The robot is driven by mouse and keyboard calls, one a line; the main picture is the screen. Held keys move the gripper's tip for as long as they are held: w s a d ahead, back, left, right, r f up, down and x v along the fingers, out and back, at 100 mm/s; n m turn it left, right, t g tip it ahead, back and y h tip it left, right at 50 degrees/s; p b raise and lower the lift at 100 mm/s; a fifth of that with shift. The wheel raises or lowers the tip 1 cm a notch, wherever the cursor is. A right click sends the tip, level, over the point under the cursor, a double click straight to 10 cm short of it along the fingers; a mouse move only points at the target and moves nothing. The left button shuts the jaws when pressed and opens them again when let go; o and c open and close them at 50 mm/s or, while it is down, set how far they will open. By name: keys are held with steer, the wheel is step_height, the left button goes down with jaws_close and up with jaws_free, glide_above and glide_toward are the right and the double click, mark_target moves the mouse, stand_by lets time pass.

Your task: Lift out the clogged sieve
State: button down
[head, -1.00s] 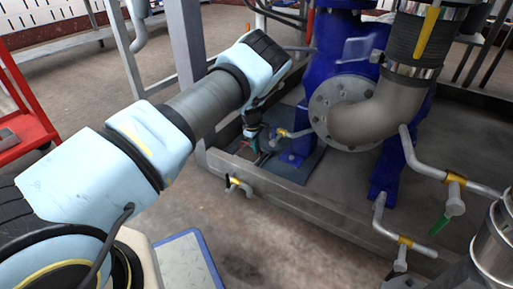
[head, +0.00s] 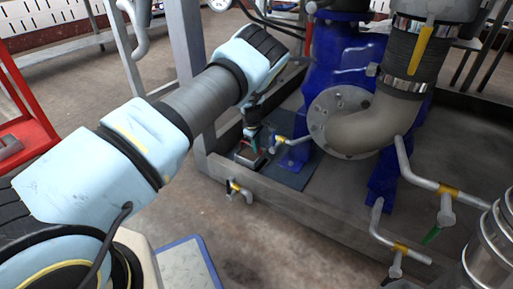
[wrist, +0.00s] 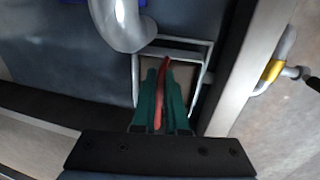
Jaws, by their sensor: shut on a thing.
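The sieve shows in the wrist view as a square, light metal frame (wrist: 208,68) with a brownish inside, below my gripper (wrist: 161,78). My gripper's green fingers are shut on a narrow red strip (wrist: 162,64), which looks like the sieve's handle. The fingers hide part of the frame. In the head view my gripper (head: 254,143) points down at the low, dark, box-shaped sieve (head: 247,158) beside the blue machine. I cannot tell whether the sieve is seated or raised.
A curved metal pipe (wrist: 122,25) passes close to the sieve in the wrist view. In the head view the blue machine (head: 345,60) with its flanged pipe (head: 350,128) stands right of my gripper. A yellow-banded valve (head: 234,186) sits in front of the grey skid edge (head: 300,205).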

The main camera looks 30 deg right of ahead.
steer(key=shift+r+p, duration=2.15)
steer(key=shift+r, duration=1.1)
